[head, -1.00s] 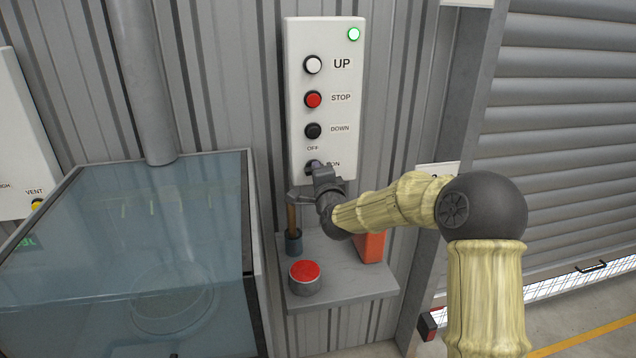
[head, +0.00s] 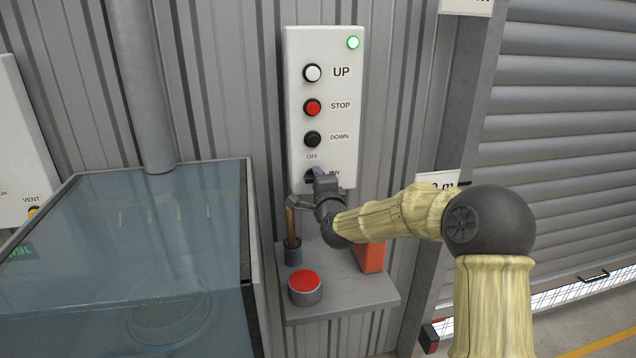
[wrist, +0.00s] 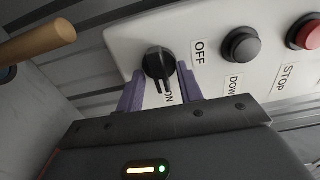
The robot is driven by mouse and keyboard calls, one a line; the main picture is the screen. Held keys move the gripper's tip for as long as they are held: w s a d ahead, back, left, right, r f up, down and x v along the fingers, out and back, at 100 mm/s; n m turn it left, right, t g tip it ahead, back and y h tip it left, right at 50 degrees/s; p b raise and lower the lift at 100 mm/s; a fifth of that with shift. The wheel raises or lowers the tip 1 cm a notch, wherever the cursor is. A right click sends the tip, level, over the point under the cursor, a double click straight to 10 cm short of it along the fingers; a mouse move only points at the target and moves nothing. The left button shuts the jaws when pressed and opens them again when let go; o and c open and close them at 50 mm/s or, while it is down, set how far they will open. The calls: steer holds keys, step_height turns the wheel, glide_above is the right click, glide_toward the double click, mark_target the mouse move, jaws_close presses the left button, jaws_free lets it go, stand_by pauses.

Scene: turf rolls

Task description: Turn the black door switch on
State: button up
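The black door switch (wrist: 158,64) is a round rotary knob with a pale line, at the bottom of a white control panel (head: 345,110), between the labels OFF and ON. In the wrist view its pointer points toward the ON side. My gripper (wrist: 160,90) is at the switch, its two purple fingers apart, one on each side of the knob's lower part. I cannot tell whether the fingers touch the knob. In the head view my gripper (head: 318,176) covers much of the switch (head: 309,177). A green lamp glows at the panel's top right.
Above the switch are black DOWN (head: 313,139), red STOP (head: 312,107) and white UP (head: 312,73) buttons. A glass-topped cabinet (head: 130,260) stands left; a roller door (head: 570,130) is right.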

steer(key=b+v, duration=0.1)
steer(key=v, duration=1.6)
steer(key=shift+s, duration=0.2)
steer(key=s+d+f+n+g+h, duration=0.1)
steer(key=s+d+f+n+g, duration=0.25)
steer(key=f, duration=0.25)
steer(key=s+d+f+n+g+h, duration=0.1)
steer(key=s+d+f+n+g, duration=0.15)
steer(key=f+n, duration=0.2)
steer(key=s+d+f+n+g+h, duration=0.25)
steer(key=s+d+f+g, duration=0.2)
steer(key=s, duration=0.25)
steer(key=s+d+f+n+g+h, duration=0.1)
steer(key=s+d+f+n+g, duration=0.3)
steer(key=s, duration=0.3)
steer(key=w+d+p+v, duration=0.1)
steer(key=p+v, duration=0.8)
steer(key=w+d+r+p+v, duration=0.1)
steer(key=w+p+v, duration=0.1)
steer(key=p+v, duration=0.7)
steer(key=shift+r+p, duration=0.3)
steer(key=shift+r, duration=0.1)
